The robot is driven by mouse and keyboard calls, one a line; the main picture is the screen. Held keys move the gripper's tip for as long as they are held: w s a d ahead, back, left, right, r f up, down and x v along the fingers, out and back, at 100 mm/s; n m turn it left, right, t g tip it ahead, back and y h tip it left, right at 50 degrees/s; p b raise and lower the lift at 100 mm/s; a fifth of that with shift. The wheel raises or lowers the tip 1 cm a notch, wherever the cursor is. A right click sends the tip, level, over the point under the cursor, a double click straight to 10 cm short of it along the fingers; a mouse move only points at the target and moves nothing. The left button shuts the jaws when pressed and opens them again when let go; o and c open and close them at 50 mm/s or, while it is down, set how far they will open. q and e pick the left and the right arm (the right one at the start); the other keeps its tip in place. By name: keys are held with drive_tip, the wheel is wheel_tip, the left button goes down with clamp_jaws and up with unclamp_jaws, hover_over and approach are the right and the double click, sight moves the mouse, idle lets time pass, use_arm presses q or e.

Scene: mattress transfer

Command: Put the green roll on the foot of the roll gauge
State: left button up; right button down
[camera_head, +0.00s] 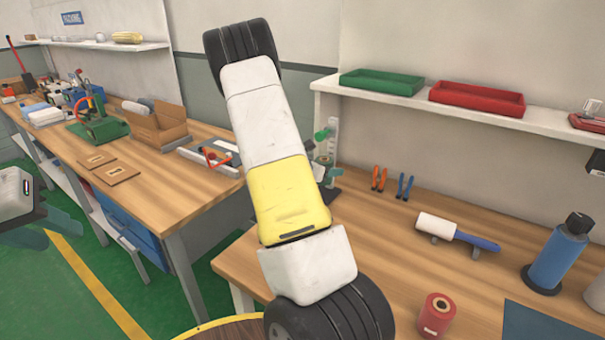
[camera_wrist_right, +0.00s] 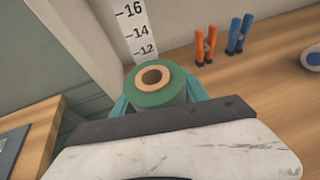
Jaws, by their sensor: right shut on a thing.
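The green roll (camera_wrist_right: 160,84), with a tan core, is upright between the teal fingers of my right gripper (camera_wrist_right: 160,98) in the right wrist view. The gripper is shut on it. The roll gauge's white scale (camera_wrist_right: 134,26) rises just behind the roll, with marks 16, 14 and 12 showing. Its foot is hidden in this view, so I cannot tell whether the roll touches it. In the head view the gauge (camera_head: 333,132) stands behind my right arm, which covers much of that spot. My left gripper (camera_head: 45,230) is at the left edge, empty, with its fingers apart.
A shelf with green (camera_head: 382,82) and red (camera_head: 478,98) trays hangs above.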

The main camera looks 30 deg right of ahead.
sight(329, 190)
wheel_tip(329, 190, down, 4)
drive_tip(key=shift+d+f, duration=0.1)
drive_tip(key=shift+f, duration=0.1)
drive_tip(key=shift+w+d+f, duration=0.1)
drive_tip(key=shift+d+f, duration=0.05)
drive_tip(key=c, duration=0.6)
unclamp_jaws()
drive_tip(key=shift+f, duration=0.15)
